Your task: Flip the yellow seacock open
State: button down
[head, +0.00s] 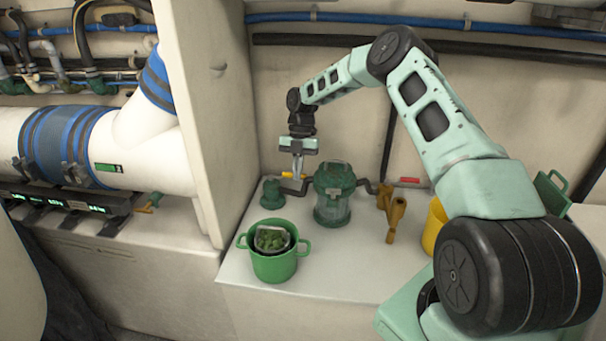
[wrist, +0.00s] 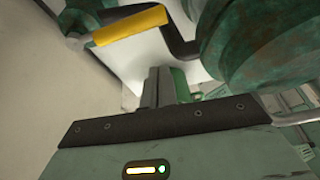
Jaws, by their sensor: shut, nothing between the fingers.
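The yellow seacock handle (head: 291,175) shows as a small yellow bar left of the green strainer (head: 333,192). In the wrist view the yellow handle (wrist: 130,25) lies slantwise, beside a dark elbow pipe and a corroded green fitting. My gripper (head: 297,176) points down and its fingertips overlap the handle in the head view. In the wrist view my gripper (wrist: 167,75) is shut and empty, with a visible gap between the fingertips and the handle. The handle's pivot is hard to make out.
A green pot (head: 273,266) with a smaller container in it stands front left on the white bench. Right of the strainer are a red handle (head: 410,181), brass fittings (head: 393,214) and a yellow bucket (head: 433,228). A partition wall (head: 215,110) rises at left.

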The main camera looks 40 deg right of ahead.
jog(key=b+v, duration=0.1)
jog(key=v, duration=0.7)
jog(key=shift+w+r, duration=0.2)
jog(key=shift+r, duration=0.1)
jog(key=shift+a, duration=0.1)
